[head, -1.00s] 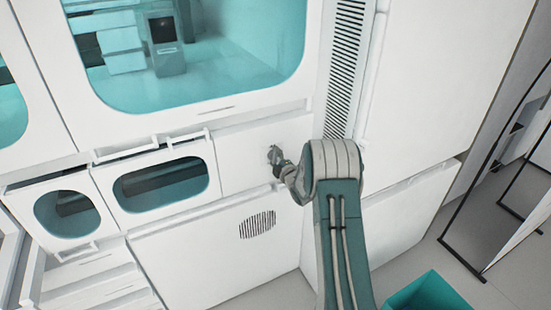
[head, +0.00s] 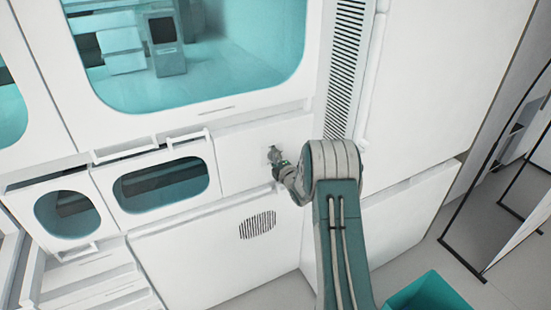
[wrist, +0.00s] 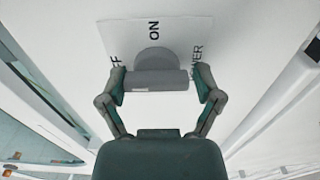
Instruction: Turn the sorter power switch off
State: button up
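The sorter power switch is a grey rotary knob (wrist: 155,77) with a straight bar across its front, on a white panel in the wrist view. The bar lies level across the picture. A white label plate (wrist: 180,32) behind it reads ON above the knob and POWER at the right; the word at the left is partly hidden and ends in F. My gripper (wrist: 160,84) is open, with one finger beside each end of the bar; the gaps are small and contact is unclear. In the head view my gripper (head: 278,160) is at the panel and largely covers the switch.
A white cabinet with a large teal window (head: 200,60) stands above and left of the switch. A smaller windowed drawer (head: 160,187) is to its left. A round vent grille (head: 257,225) is below. A teal bin (head: 430,292) stands on the floor at lower right.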

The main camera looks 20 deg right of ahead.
dwell(0.3)
jog(key=shift+s, duration=0.3)
jog(key=s, duration=1.1)
jog(key=shift+s+d, duration=0.15)
